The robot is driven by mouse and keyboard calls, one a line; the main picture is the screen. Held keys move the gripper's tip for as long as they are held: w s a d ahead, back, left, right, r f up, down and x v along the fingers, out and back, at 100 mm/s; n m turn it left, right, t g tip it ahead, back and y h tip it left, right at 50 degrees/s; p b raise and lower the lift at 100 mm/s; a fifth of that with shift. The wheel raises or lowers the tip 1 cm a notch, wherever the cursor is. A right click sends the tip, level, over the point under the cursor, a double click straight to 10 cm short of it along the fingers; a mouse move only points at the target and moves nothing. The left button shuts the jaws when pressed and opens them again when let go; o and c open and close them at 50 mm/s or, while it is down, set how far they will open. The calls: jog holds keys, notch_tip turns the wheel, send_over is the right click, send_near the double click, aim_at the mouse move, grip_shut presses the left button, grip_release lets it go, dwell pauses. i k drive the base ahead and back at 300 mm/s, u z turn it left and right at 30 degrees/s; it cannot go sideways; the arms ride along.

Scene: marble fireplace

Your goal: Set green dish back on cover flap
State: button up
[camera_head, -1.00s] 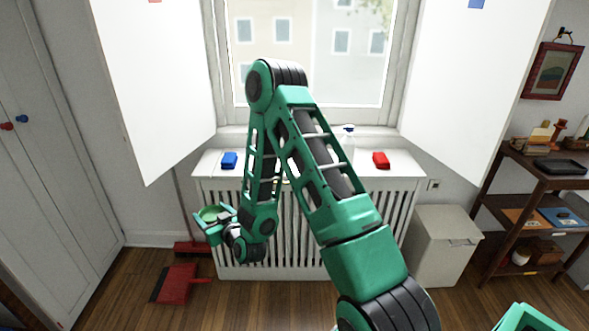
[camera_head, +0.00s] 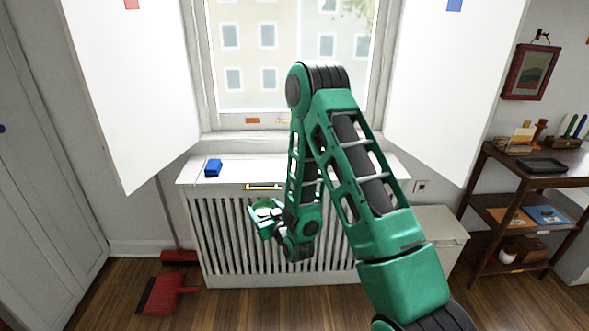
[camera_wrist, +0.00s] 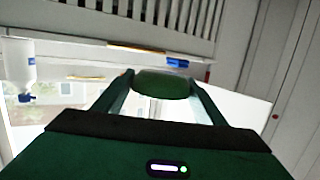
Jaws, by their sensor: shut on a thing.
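My gripper (camera_head: 264,217) is shut on the green dish (camera_head: 267,207) and holds it in the air in front of the slatted radiator cover. In the wrist view the dish (camera_wrist: 160,84) sits between the two fingers of my gripper (camera_wrist: 160,76). The white top of the radiator cover (camera_head: 240,163), which seems to be the flap, lies above and behind the dish. A brass handle (camera_head: 262,187) is on its front edge. My arm hides much of the top's right half.
A blue block (camera_head: 213,168) lies on the cover's left end; it also shows in the wrist view (camera_wrist: 176,62). A white spray bottle (camera_wrist: 17,65) shows there at the left. Open white shutters (camera_head: 135,90) flank the window. A red dustpan (camera_head: 165,294) lies on the floor.

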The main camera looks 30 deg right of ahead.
aim_at(264, 169)
jog(key=z, duration=0.3)
jog(key=i, duration=1.2)
jog(key=z, duration=1)
